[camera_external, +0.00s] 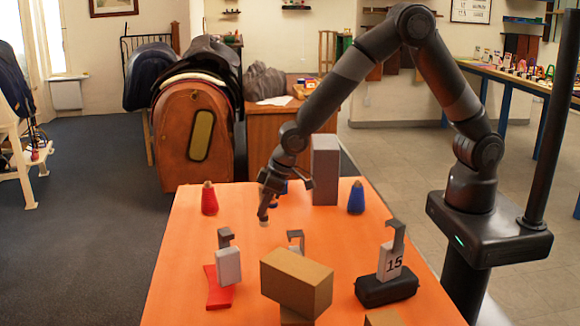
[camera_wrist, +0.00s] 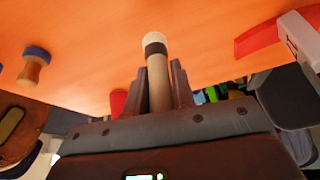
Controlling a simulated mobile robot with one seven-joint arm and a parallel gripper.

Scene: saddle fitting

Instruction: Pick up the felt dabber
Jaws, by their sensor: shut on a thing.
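The felt dabber is a pale wooden rod (camera_wrist: 158,82) with a dark band and a white tip. In the wrist view it stands between the two fingers of my gripper (camera_wrist: 161,88), its white tip pointing away from the palm. In the external view my gripper (camera_external: 271,188) is above the back-left part of the orange table (camera_external: 190,255). The dabber (camera_external: 263,214) hangs tilted from it, white tip lowest. Whether the tip touches the table is hard to tell. The dabber's upper end is hidden by the gripper.
A red cone-shaped bottle (camera_external: 209,200), a blue one (camera_external: 356,198) and a tall grey block (camera_external: 325,172) stand at the back.

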